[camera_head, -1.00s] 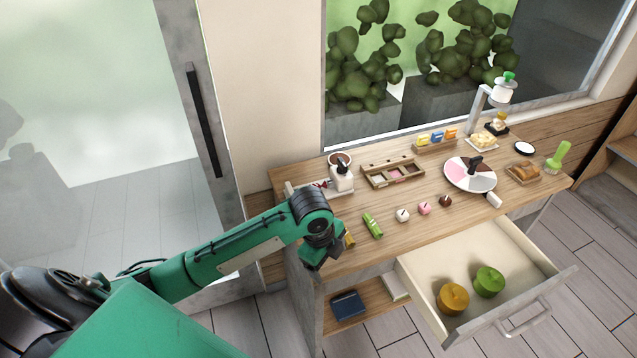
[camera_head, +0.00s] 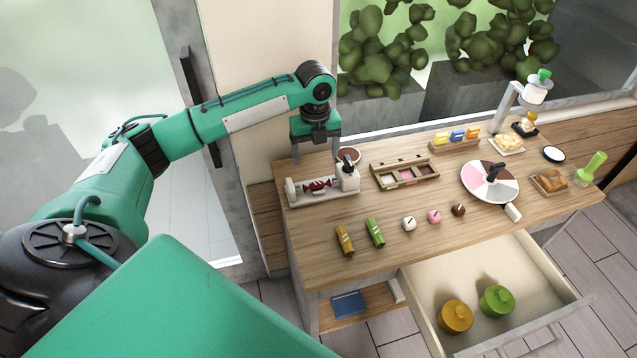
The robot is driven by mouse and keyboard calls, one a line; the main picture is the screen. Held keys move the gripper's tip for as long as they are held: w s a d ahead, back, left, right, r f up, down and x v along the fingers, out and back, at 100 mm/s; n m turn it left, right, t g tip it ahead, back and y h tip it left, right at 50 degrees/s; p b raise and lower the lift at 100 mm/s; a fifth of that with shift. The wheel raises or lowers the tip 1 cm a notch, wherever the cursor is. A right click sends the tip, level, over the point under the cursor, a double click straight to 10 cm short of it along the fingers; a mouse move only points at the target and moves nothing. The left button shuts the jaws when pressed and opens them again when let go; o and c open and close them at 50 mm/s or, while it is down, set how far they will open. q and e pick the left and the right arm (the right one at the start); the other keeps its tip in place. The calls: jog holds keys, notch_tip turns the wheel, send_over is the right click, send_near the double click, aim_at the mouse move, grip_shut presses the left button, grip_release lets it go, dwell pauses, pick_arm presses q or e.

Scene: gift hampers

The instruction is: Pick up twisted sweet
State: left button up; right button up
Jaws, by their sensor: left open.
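The twisted sweet (camera_head: 318,186) is a dark red and white wrapped candy with twisted ends. It lies on a small pale tray (camera_head: 294,198) at the left end of the wooden table (camera_head: 400,246). My left gripper (camera_head: 316,156) is open, fingers pointing down, above and behind the sweet, apart from it and with nothing between its fingers. My right gripper is not in view.
A white dispenser bottle (camera_head: 348,177) stands close right of the sweet, with a brown bowl (camera_head: 349,154) behind. A compartment box (camera_head: 405,172) is further right. Gold (camera_head: 344,240) and green (camera_head: 375,233) wrapped pieces lie in front. The drawer (camera_head: 480,265) is open.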

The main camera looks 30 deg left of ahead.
pick_arm(q)
send_over(316, 182)
notch_tip(316, 182, down, 6)
jog(key=shift+s+d+r+p, duration=0.1)
jog(key=shift+r+p, duration=0.1)
jog(key=shift+p, duration=0.15)
jog(key=shift+f+p, duration=0.3)
jog(key=shift+f, duration=0.2)
jog(key=f, duration=0.2)
jog(key=f+p, duration=0.1)
jog(key=shift+w+f, duration=0.2)
jog(key=shift+f, duration=0.6)
jog(key=c, duration=0.7)
